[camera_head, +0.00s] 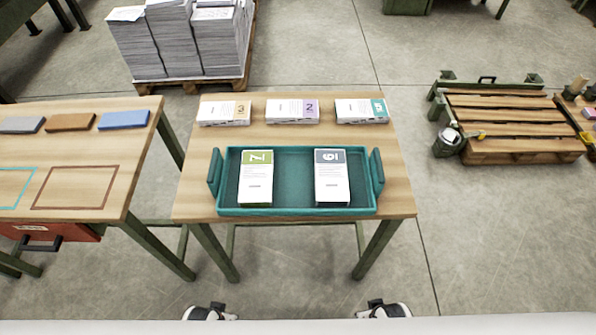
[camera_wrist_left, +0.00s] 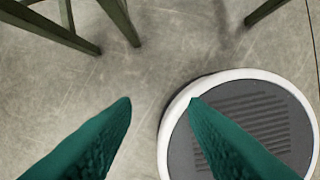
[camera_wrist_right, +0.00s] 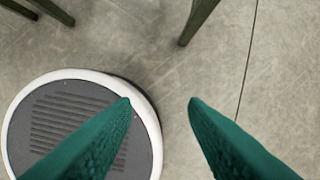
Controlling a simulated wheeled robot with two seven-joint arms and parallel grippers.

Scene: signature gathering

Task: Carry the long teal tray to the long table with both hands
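The long teal tray (camera_head: 295,210) lies flat on the small wooden table (camera_head: 190,197) in front of me, with an upright handle at each short end. It holds a green-labelled pack (camera_head: 257,178) marked 7 and a grey-labelled pack (camera_head: 332,178) marked 6. Only the tops of my left gripper (camera_head: 210,312) and right gripper (camera_head: 384,309) show at the bottom of the head view, apart from the tray. In the left wrist view the left fingers (camera_wrist_left: 160,100) are apart with only floor and my base between them. The right fingers (camera_wrist_right: 160,100) are likewise apart and empty.
Three packs, marked 3 (camera_head: 224,113), 2 (camera_head: 292,111) and 5 (camera_head: 362,111), lie behind the tray. A second table (camera_head: 80,160) with outlined areas stands left. Paper stacks (camera_head: 185,40) stand behind; a wooden pallet (camera_head: 515,125) lies right. Floor to the right front is clear.

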